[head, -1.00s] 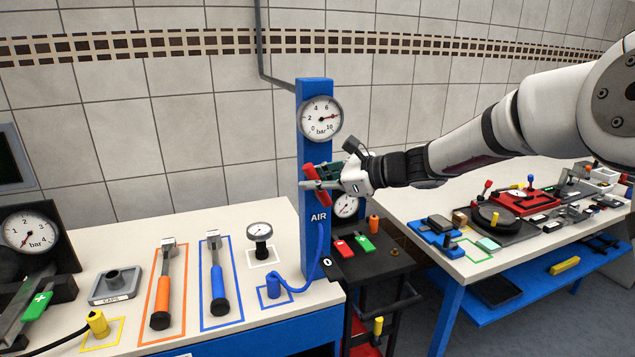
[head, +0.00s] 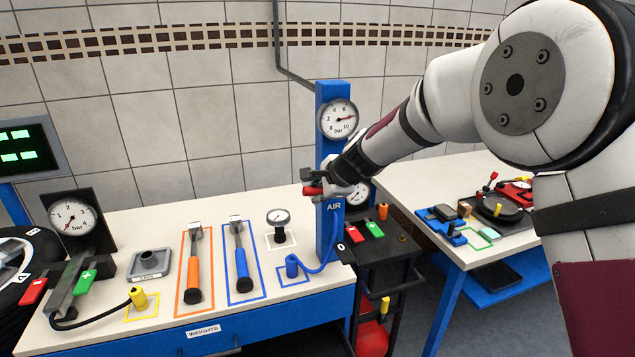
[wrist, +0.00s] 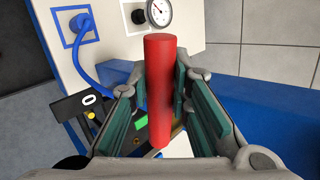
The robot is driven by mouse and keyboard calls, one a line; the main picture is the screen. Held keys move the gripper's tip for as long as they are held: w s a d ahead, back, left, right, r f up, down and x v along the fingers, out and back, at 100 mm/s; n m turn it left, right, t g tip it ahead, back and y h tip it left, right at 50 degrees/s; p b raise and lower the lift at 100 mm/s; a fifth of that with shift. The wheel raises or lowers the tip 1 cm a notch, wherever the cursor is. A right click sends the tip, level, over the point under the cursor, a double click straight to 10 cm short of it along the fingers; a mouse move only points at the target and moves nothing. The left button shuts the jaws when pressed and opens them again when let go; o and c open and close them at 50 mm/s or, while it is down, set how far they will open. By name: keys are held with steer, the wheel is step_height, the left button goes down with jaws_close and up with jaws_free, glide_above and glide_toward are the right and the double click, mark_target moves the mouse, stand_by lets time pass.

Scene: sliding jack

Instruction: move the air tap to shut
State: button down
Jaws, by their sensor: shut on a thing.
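The air tap's red handle (head: 312,191) is on the front of the blue column (head: 325,235) marked AIR. In the head view it lies nearly level and points left, partly hidden by my gripper. My gripper (head: 318,183) is shut on it, reaching in from the right. In the wrist view the red handle (wrist: 160,95) stands between the teal pads of my gripper (wrist: 160,100). The tap's pivot is hidden.
A pressure gauge (head: 338,118) sits above the tap on the column. A blue hose (head: 322,265) runs at its foot. A black trolley (head: 380,255) stands right of the column.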

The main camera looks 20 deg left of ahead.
steer(key=shift+s+a+f+n+t+h+p, duration=0.15)
steer(key=shift+f+n+t+h+p, duration=0.3)
steer(key=shift+h+p, duration=0.35)
steer(key=shift+f+p, duration=0.15)
steer(key=shift+p, duration=0.15)
steer(key=c, duration=1.5)
jaws_free()
steer(key=shift+f, duration=0.1)
steer(key=shift+o, duration=0.2)
steer(key=v, duration=1.2)
